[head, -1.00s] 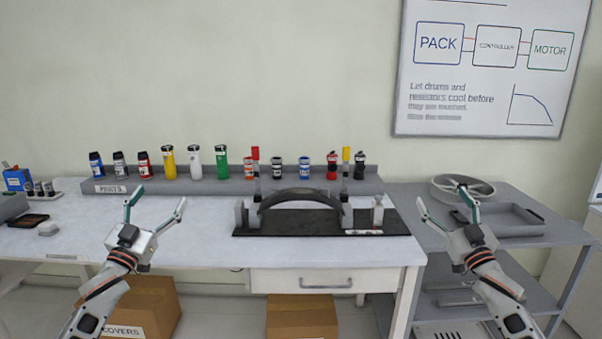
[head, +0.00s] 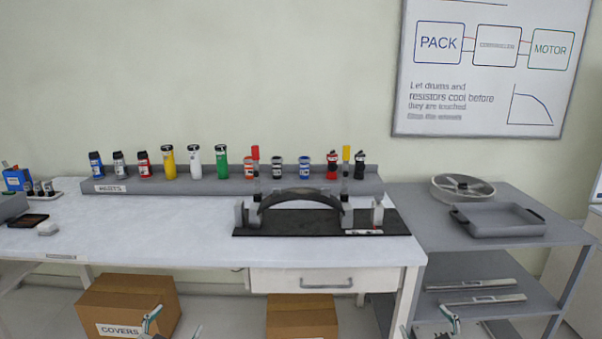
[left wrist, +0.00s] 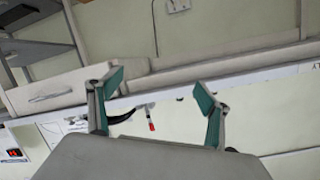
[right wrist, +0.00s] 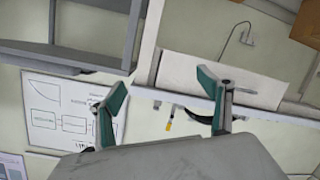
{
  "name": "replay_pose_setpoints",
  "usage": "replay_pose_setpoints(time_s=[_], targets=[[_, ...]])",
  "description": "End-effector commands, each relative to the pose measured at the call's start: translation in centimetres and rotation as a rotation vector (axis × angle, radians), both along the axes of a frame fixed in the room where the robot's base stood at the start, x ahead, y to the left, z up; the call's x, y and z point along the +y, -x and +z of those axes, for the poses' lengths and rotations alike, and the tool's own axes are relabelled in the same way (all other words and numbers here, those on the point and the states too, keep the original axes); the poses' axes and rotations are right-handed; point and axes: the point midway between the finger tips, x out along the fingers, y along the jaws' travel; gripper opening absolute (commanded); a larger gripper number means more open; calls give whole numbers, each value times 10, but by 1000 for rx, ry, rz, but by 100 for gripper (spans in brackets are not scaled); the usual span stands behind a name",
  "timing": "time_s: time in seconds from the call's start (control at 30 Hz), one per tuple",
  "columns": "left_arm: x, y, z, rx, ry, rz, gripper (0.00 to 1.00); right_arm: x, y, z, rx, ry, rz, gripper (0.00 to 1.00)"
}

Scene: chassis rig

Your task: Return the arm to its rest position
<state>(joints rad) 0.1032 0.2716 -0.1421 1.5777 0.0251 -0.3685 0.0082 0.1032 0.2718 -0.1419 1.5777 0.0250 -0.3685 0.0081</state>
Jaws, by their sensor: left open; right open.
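My left gripper (head: 172,328) shows only its fingertips at the bottom edge of the head view, in front of the covers box. In the left wrist view its fingers (left wrist: 158,100) are spread with nothing between them. My right gripper (head: 428,329) shows its fingertips at the bottom edge of the head view, in front of the cart. In the right wrist view its fingers (right wrist: 164,103) are spread and empty. The rest of both arms is out of the head view. Both grippers are apart from the bench and cart.
The bench (head: 150,225) carries a black fixture (head: 300,225) with a curved dark part, and a grey rack (head: 220,187) of several coloured bottles. A cart (head: 410,215) at right holds a tray (head: 500,220) and a round drum (head: 462,187). A covers box (head: 125,300) stands under the bench.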

Motion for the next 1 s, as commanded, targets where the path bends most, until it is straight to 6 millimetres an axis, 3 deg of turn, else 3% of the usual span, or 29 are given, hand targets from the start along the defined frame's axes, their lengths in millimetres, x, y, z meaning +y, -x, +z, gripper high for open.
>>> replay_pose_setpoints(time_s=[0.03, 0.2, 0.33, 0.5, 0.6, 0.7, 1.0], targets=[[-16, 31, -27, 42, 19, -17, 78, 17, 31, -27, 42, -19, 17, 78], [-60, 125, -88, 154, 78, -55, 78, 60, 125, -88, 154, -79, 55, 78], [-89, 200, -119, 238, 130, -73, 78, 90, 200, -119, 238, -130, 74, 78], [-118, 283, -139, 329, 190, -81, 78, 118, 283, -139, 329, -190, 81, 78], [-128, 314, -143, 364, 215, -80, 78, 128, 314, -143, 365, -215, 81, 78], [-133, 332, -144, 384, 229, -79, 78, 134, 332, -144, 383, -230, 80, 78], [-135, 338, -144, 391, 234, -79, 78, 136, 338, -144, 391, -235, 79, 78]])
